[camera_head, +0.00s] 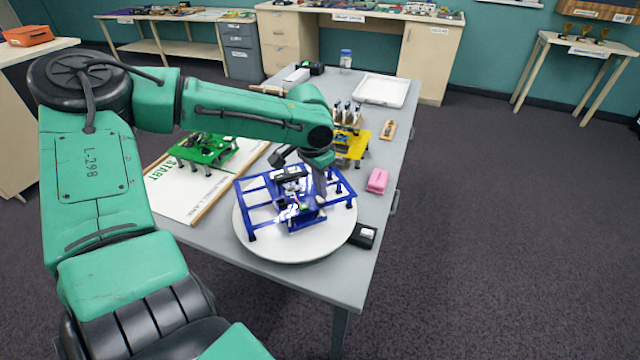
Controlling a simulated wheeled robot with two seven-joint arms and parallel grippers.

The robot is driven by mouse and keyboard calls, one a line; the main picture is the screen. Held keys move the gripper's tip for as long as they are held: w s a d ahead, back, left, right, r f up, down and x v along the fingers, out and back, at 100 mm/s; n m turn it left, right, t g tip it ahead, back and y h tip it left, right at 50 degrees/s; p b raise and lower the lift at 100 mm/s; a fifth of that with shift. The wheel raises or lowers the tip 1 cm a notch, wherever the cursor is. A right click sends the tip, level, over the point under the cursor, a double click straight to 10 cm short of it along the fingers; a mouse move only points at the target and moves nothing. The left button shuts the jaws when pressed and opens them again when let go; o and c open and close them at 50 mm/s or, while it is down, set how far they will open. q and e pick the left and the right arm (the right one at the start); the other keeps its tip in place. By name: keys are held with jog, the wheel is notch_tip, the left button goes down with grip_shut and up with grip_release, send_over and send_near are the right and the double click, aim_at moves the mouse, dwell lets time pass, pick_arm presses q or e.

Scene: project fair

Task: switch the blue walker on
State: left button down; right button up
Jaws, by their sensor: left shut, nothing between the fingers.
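The blue walker (262,212), an open blue frame with legs and wiring in its middle, stands on a round white turntable (285,250) near the front of the grey table. My left arm reaches over the table from the left. My left gripper (321,199) points down at the right part of the walker, shut with nothing held. I cannot tell whether its tips touch the walker. The walker's switch is not clear to see; the gripper and frame parts cover that area. My right gripper is out of view.
A green walker (205,149) stands on a white START board (185,200) at left. A yellow walker (355,148) is behind. A pink block (377,181) and a small black box (362,236) lie right of the turntable. A white tray (381,91) is farther back.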

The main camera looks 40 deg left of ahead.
aim_at(321, 201)
pick_arm(q)
jog(key=shift+f+b, duration=0.5)
jog(key=shift+f, duration=0.35)
dwell(0.8)
notch_tip(321, 201, up, 7)
jog(key=p, duration=0.7)
jog(key=shift+p, duration=0.3)
